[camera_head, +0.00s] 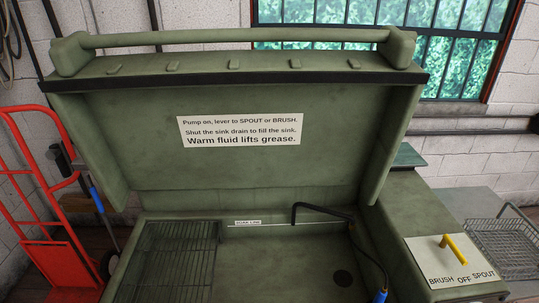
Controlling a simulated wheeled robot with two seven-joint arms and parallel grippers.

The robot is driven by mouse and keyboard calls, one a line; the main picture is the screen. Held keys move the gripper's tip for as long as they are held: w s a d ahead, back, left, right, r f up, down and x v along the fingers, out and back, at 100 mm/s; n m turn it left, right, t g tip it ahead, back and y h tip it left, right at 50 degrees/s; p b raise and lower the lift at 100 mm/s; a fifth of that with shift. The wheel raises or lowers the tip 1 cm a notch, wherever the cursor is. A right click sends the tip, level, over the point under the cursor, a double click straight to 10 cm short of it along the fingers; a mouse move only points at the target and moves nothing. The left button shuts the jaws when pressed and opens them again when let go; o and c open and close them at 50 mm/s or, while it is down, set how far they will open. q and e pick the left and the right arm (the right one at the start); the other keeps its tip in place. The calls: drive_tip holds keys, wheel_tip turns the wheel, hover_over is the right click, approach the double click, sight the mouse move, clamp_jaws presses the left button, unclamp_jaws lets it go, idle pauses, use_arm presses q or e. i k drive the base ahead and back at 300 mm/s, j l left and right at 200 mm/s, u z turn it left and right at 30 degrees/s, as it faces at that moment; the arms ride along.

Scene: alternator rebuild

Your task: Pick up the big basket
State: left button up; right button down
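A wire basket (502,244) sits at the right edge of the view, on a grey surface beside the green parts washer. It is a grey mesh with a raised handle at its far right, and its right side is cut off by the frame. Whether it is the big one cannot be told, as no other basket shows. Neither of my grippers is in view.
The green washer's lid (240,165) stands open over its sink (280,262), with a slatted rack (170,255), a black spout (325,207) and a blue-handled brush (381,295). A yellow lever (453,247) stands left of the basket. A red hand truck (40,190) is at left.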

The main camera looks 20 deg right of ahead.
sight(532, 224)
drive_tip(key=z, duration=2.2)
drive_tip(key=l+z, duration=0.3)
drive_tip(key=l, duration=0.15)
drive_tip(key=l+z, duration=0.25)
drive_tip(key=l, duration=0.15)
drive_tip(key=i, duration=0.05)
